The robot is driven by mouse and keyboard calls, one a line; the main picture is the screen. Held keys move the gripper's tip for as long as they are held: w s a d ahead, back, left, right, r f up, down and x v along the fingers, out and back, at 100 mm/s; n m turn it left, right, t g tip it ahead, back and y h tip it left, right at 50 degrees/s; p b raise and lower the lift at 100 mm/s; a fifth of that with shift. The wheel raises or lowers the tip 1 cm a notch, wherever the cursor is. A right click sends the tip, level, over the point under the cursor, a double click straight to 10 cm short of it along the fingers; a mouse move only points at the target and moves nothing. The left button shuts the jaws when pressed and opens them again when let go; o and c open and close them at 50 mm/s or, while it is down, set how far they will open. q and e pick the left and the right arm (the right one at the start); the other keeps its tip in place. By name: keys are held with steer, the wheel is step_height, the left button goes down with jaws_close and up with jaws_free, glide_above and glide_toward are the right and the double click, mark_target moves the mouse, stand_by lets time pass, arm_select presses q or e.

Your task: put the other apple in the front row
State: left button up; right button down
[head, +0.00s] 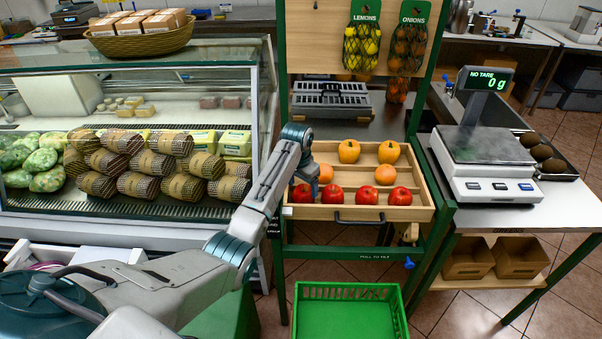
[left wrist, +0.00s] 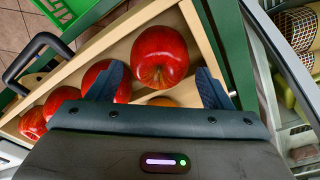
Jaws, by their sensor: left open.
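Several red apples (head: 367,195) stand in a line in the front row of the wooden tray (head: 442,211). The leftmost apple (head: 303,194) is under my left gripper (head: 298,182). In the left wrist view my left gripper (left wrist: 161,72) is open, with a red apple (left wrist: 160,52) between and just beyond its fingertips. I cannot tell whether the fingers touch it. Other red apples (left wrist: 32,124) run off to the lower left there, one partly behind a finger. My right gripper is not in view.
Oranges (head: 386,175) sit in the middle row and yellow-orange fruit (head: 349,151) in the back row, with gaps between. A black handle (head: 358,218) is on the tray front. The glass counter (head: 262,110) stands left, the scale (head: 488,187) right, and a green basket (head: 350,292) below.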

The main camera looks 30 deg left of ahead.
mark_target(300, 192)
arm_select(q)
step_height(300, 192, up, 9)
steer(key=s+b, duration=0.1)
steer(key=shift+b, duration=0.4)
steer(key=shift+s+f, duration=0.1)
steer(key=shift+f, duration=0.05)
